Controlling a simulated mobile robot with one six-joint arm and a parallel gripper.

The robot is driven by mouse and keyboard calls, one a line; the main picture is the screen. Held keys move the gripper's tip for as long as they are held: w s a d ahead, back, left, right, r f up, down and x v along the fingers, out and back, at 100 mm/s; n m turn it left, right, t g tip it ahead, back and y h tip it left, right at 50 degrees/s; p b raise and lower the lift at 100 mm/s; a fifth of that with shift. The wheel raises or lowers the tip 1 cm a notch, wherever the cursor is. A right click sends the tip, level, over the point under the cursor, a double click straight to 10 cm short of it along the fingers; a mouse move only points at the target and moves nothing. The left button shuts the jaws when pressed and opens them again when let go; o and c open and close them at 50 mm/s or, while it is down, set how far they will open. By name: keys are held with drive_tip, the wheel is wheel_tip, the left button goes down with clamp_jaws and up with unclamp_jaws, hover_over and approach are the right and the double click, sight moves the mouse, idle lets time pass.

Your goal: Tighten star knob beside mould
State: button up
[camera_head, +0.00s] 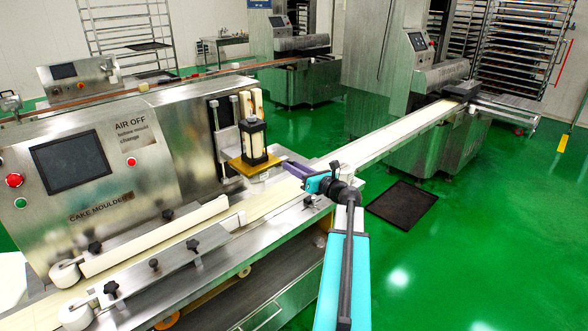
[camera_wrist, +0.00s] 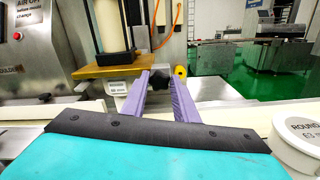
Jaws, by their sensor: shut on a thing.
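The mould unit (camera_head: 254,140) stands on the machine front in the head view, a pale block in a black frame above a brass-coloured plate (camera_head: 250,167). In the wrist view the plate (camera_wrist: 108,71) is at upper left, with a small white labelled block under it. The dark star knob (camera_wrist: 158,76) sits beside the plate, between the far ends of my gripper's purple fingers (camera_wrist: 158,80). My gripper (camera_head: 290,168) is shut on the star knob, right of the plate in the head view. The knob cannot be made out in the head view.
A conveyor belt (camera_head: 395,134) runs back right from the mould. A white tub (camera_wrist: 297,138) marked ROUND is close at right in the wrist view. A yellow round part (camera_wrist: 180,72) is just right of the knob. A dark mat (camera_head: 402,204) lies on the open green floor.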

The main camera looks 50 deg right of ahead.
drive_tip(key=shift+w+d+r+m+p, duration=0.1)
drive_tip(key=shift+m+p, duration=1.2)
drive_tip(key=shift+m, duration=2.4)
drive_tip(key=o, duration=1.1)
drive_tip(key=shift+c, duration=0.2)
